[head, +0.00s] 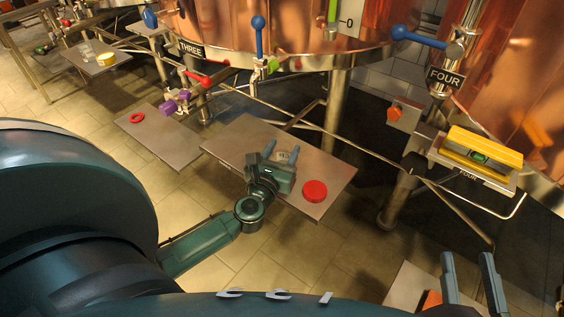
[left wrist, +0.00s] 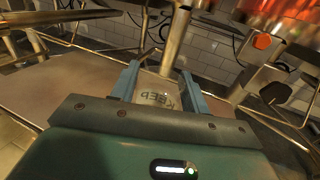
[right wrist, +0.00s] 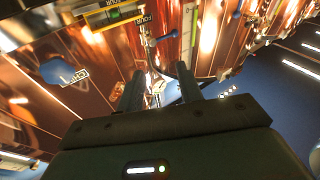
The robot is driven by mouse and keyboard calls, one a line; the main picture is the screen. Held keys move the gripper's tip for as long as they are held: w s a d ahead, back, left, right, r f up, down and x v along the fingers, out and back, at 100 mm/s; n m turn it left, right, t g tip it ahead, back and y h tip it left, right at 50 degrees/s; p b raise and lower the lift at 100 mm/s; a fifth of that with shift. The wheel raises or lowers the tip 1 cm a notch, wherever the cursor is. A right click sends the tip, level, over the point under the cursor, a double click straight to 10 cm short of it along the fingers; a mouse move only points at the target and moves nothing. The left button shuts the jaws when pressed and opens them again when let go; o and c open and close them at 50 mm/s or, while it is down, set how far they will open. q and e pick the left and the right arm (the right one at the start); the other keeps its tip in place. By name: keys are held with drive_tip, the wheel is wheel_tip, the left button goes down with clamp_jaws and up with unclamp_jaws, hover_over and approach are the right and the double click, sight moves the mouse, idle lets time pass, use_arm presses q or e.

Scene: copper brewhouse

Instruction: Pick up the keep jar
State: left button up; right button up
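The keep jar (head: 283,157) is a small clear jar standing on a grey-brown table (head: 236,135) below the copper vessels. Its "KEEP" label reads upside down in the left wrist view (left wrist: 158,90). My left gripper (head: 281,154) is low over this table, with one finger on each side of the jar. The fingers are spread wide and close to the jar's sides; whether they touch it is hard to see. My right gripper (head: 470,275) is open and empty at the lower right, and its fingers also show in the right wrist view (right wrist: 158,90).
A red round lid or disc (head: 315,191) lies on the same table, right of my left gripper. A neighbouring table (head: 160,140) holds a red ring (head: 137,117). A yellow-framed level (head: 482,153) rests on a shelf at right. Pipes and vessel legs stand behind.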

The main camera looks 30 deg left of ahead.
use_arm(q)
drive_tip(key=c, duration=0.5)
